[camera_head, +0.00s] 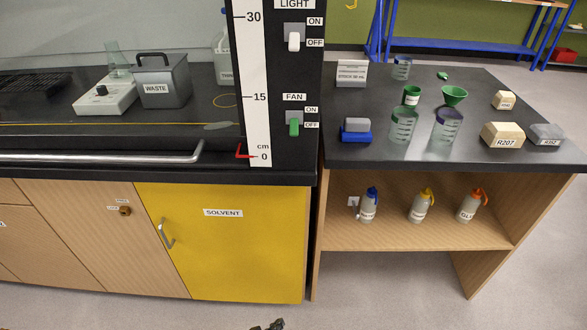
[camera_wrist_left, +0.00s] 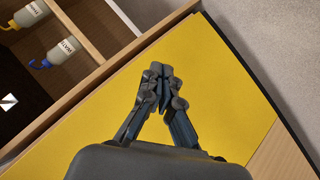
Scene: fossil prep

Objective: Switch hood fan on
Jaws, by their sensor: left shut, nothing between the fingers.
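The fan switch (camera_head: 294,126) has a green lever on the black hood post, under a FAN label. Its lever points down, beside the OFF label. My left gripper (camera_head: 268,325) shows only as a dark tip at the bottom edge of the head view, well below the switch and in front of the yellow SOLVENT cabinet (camera_head: 225,255). In the left wrist view the left gripper (camera_wrist_left: 158,72) has its fingertips together with nothing between them, against the yellow cabinet door (camera_wrist_left: 215,85) in the background. My right gripper is in neither view.
The light switch (camera_head: 294,40), with a white lever down at OFF, sits above the fan switch. A metal rail (camera_head: 130,157) runs along the hood's front edge. A side table (camera_head: 480,155) to the right holds jars and boxes, with bottles (camera_head: 421,206) on its shelf. Floor in front is clear.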

